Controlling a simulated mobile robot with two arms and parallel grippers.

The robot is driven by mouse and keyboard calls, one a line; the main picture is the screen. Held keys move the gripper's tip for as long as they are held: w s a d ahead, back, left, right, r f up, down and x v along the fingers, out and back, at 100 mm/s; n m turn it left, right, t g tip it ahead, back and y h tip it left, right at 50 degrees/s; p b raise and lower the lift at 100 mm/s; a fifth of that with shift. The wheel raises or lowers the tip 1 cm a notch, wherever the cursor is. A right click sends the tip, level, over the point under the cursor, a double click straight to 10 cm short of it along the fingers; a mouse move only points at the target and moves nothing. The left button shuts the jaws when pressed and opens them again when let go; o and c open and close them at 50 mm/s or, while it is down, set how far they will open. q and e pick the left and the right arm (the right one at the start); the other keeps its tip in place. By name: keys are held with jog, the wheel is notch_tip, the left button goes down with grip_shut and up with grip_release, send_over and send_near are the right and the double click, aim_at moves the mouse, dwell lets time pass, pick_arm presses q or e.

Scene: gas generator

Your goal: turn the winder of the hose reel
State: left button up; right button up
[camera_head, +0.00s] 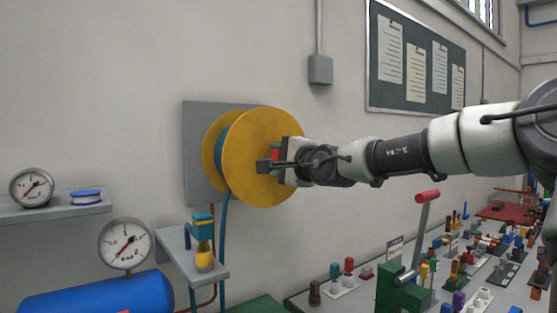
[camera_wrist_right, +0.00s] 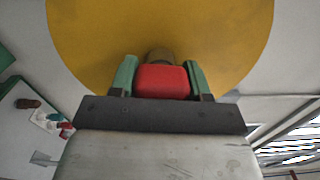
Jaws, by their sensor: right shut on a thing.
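The hose reel (camera_head: 255,140) is a yellow disc-sided drum on a grey wall plate (camera_head: 195,150), with a blue hose (camera_head: 223,235) hanging from it. My right gripper (camera_head: 277,160) is at the right part of the reel's front disc. It is shut on the red winder handle, of which a little red shows between the fingers. In the right wrist view the red winder handle (camera_wrist_right: 162,81) sits between the two green fingertips, with the yellow disc (camera_wrist_right: 225,45) behind it. My left gripper is not in view.
A small grey shelf (camera_head: 185,262) with a yellow and blue bottle-like item (camera_head: 204,245) stands below the reel. A blue tank (camera_head: 90,295) with a gauge (camera_head: 124,243) is at the lower left. A green device with a red-handled lever (camera_head: 423,220) rises from the cluttered bench below my right arm.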

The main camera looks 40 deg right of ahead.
jog(key=shift+f, duration=0.1)
dwell(0.3)
jog(key=o, duration=0.9)
jog(key=shift+s+a, duration=0.2)
jog(key=shift+s, duration=1.6)
jog(key=shift+s+a, duration=0.2)
jog(key=shift+s, duration=1.6)
jog(key=shift+s+a, duration=0.2)
jog(key=shift+s, duration=1.6)
jog(key=shift+p, duration=0.3)
